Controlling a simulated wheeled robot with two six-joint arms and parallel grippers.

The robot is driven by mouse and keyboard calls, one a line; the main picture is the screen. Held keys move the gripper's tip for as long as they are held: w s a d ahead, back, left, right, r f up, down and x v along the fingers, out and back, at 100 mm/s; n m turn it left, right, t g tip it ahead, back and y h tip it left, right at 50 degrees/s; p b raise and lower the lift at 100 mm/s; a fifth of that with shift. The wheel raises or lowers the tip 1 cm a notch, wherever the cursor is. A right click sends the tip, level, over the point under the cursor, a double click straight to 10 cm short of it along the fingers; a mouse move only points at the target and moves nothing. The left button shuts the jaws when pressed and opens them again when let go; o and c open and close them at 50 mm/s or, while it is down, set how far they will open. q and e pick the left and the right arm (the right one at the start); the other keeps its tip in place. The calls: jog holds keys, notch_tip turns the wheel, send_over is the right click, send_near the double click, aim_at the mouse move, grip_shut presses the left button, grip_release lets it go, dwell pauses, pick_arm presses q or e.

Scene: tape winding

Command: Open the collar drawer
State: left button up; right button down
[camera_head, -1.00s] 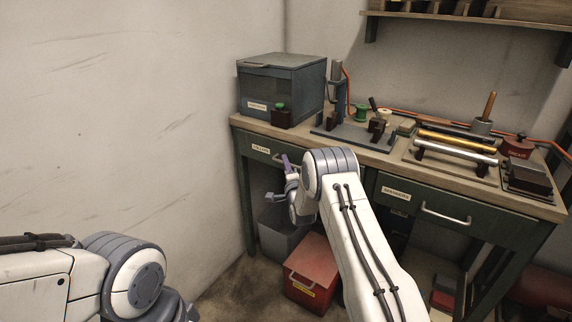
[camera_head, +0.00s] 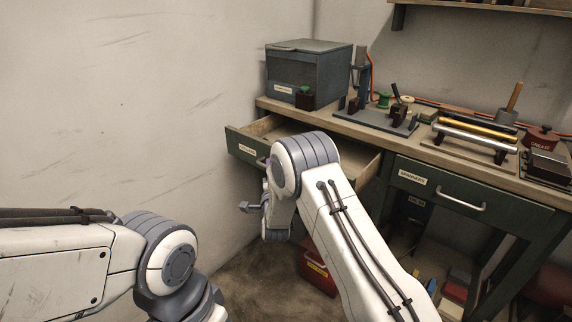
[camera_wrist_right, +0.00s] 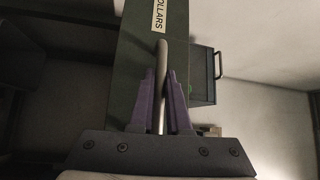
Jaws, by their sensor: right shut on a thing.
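The collar drawer (camera_head: 246,147) is a dark green drawer at the left end of the workbench. It is pulled out, and its wooden inside shows from above, with nothing seen in the visible part. In the right wrist view its front (camera_wrist_right: 135,65) carries a label reading "COLLARS". My right gripper (camera_wrist_right: 162,92) has its two purple fingers shut around the drawer's metal bar handle (camera_wrist_right: 162,60).
A grey-green cabinet (camera_head: 307,75) stands on the workbench (camera_head: 400,135) above the drawer. A second, closed drawer (camera_head: 465,198) with a metal handle is to the right. A red box (camera_head: 318,272) sits on the floor below. The wall is close on the left.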

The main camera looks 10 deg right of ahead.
jog(key=shift+s+a, duration=0.95)
jog(key=shift+a, duration=0.2)
jog(key=shift+s+a, duration=0.9)
jog(key=shift+a, duration=0.2)
jog(key=c, duration=0.9)
grip_release()
jog(key=s, duration=0.3)
jog(key=s+f, duration=0.1)
jog(key=s, duration=0.3)
jog(key=s+a, duration=0.1)
jog(key=s, duration=0.2)
jog(key=shift+s+a+f, duration=0.1)
jog(key=shift+s+f, duration=0.05)
jog(key=shift+f, duration=0.05)
